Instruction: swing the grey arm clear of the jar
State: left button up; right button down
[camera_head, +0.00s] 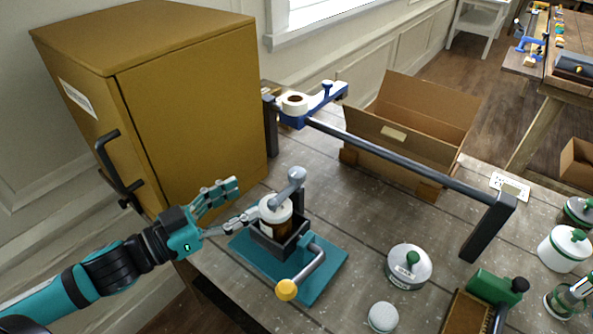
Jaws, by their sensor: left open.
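A brown jar (268,229) with a white lid stands upright in a dark holder (268,247) on a teal base plate (327,268). The grey arm (286,187) comes from a dark post behind the jar, and its lower end lies over the lid. My left gripper (243,202) is open and empty, left of the jar. Its lower finger is close to the jar's left side; I cannot tell whether they touch.
A grey lever with a yellow knob (286,290) sticks out at the plate's front. A mustard cabinet (190,110) stands behind my left gripper. A dark rail (400,163) spans the table before an open cardboard box (425,115). White-and-green canisters (408,268) stand at right.

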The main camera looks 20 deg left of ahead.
aim_at(292, 174)
pick_arm(q)
jog(key=x, duration=0.4)
jog(key=shift+w+d+r, duration=0.1)
jog(key=shift+w+r, duration=0.05)
jog(key=shift+r, duration=0.05)
jog(key=p+x, duration=0.3)
jog(key=x, duration=0.4)
jog(key=shift+w+d+f, duration=0.1)
jog(key=shift+w+d, duration=0.15)
jog(key=shift+w, duration=0.1)
jog(key=shift+w+d+f, duration=0.15)
jog(key=shift+w+d, duration=0.15)
jog(key=shift+w, duration=0.15)
pick_arm(e)
jog(key=w+r, duration=0.2)
jog(key=r, duration=0.1)
jog(key=shift+w+d+r, duration=0.2)
jog(key=shift+w+d, duration=0.1)
jog(key=shift+d, duration=0.1)
pick_arm(q)
jog(key=shift+c, duration=0.6)
grip_shut()
pick_arm(e)
jog(key=shift+w+d, duration=0.1)
jog(key=shift+d, duration=0.4)
